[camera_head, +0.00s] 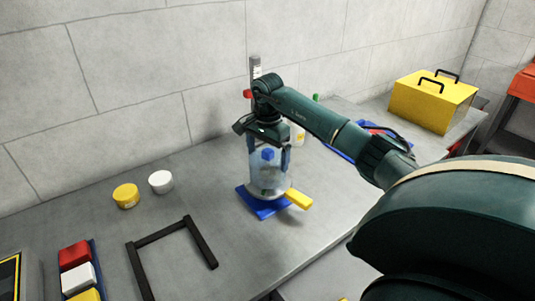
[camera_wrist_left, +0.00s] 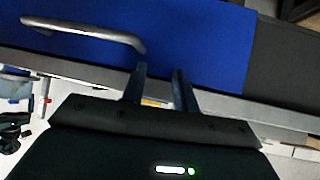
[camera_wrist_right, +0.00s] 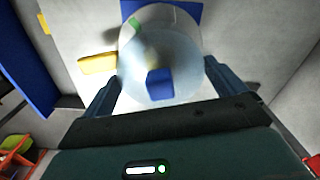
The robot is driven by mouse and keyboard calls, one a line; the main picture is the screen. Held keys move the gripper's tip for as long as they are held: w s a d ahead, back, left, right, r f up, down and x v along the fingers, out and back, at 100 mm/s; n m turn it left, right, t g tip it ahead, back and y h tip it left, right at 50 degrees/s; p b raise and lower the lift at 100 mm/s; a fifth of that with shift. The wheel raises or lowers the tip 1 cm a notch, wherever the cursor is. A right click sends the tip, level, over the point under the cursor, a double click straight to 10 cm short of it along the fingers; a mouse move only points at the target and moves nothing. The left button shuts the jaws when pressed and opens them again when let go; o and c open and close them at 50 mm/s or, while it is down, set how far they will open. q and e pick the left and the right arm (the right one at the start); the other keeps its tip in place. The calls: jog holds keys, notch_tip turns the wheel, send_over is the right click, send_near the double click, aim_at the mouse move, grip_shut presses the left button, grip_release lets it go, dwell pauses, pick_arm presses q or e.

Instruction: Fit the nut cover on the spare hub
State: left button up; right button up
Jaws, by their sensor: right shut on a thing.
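My right gripper (camera_head: 268,160) is shut on a large clear cover (camera_head: 265,180) with a blue block-like knob (camera_head: 267,154) on top. The right wrist view shows the round clear cover (camera_wrist_right: 158,50) and its knob (camera_wrist_right: 160,84) between the fingers (camera_wrist_right: 160,88). The cover is upright over a blue base (camera_head: 262,207) with a yellow bar (camera_head: 299,198) at its right. Whether the cover touches the base is unclear. Something blurred shows through its lower part; I cannot identify a spare hub. My left gripper (camera_wrist_left: 162,90) is open and empty, outside the head view.
A yellow round tub (camera_head: 126,196) and a white one (camera_head: 161,182) stand at left. A black frame (camera_head: 147,238) lies in front. Red, white and yellow blocks (camera_head: 77,277) are at front left. A yellow toolbox (camera_head: 433,103) stands back right. A blue panel (camera_wrist_left: 180,40) faces my left gripper.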

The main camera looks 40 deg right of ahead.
jog(key=shift+f+b, duration=0.35)
jog(key=shift+f, duration=0.15)
jog(key=o, duration=0.6)
jog(key=shift+r+p, duration=2.2)
jog(key=shift+r, duration=3.3)
